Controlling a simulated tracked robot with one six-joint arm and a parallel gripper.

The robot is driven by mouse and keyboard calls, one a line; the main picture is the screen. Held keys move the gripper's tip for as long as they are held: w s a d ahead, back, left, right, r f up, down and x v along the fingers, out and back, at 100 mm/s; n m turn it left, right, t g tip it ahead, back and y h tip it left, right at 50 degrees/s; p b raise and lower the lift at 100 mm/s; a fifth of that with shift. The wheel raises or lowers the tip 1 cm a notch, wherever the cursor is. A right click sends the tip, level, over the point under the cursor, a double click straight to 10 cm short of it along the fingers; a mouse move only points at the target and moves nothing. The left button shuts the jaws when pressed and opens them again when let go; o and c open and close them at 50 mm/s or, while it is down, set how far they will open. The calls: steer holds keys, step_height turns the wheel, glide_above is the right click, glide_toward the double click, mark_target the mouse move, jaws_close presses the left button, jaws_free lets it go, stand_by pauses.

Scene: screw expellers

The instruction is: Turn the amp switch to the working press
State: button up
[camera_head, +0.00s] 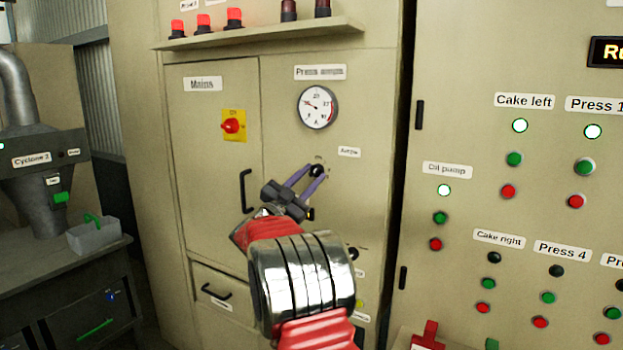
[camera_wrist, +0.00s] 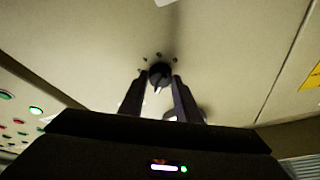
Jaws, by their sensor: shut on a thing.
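The amp switch (camera_head: 317,170) is a small black rotary knob on the beige cabinet, just left of and below the "Amps" label (camera_head: 349,152). In the wrist view the knob (camera_wrist: 159,75) shows a pale pointer line and small dark marks around its far side. My gripper (camera_head: 308,177) reaches up to the panel with its two fingers on either side of the knob, shut on it. The fingers also flank the knob in the wrist view (camera_wrist: 158,88). The "Press amps" gauge (camera_head: 318,107) above has its needle toward the upper left. The writing at the marks is not readable.
A red mains switch (camera_head: 232,126) on a yellow plate and a black door handle (camera_head: 246,191) are left of my gripper. A shelf (camera_head: 260,34) with red and dark lamps juts out above. The right cabinet carries press buttons and lamps, including "Press 1" (camera_head: 593,132).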

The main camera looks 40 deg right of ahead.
steer(key=shift+w+a+f, duration=0.1)
steer(key=shift+a, duration=0.05)
steer(key=o, duration=1)
steer(key=v, duration=1.3)
steer(key=shift+a+f, duration=0.15)
steer(key=shift+a, duration=0.15)
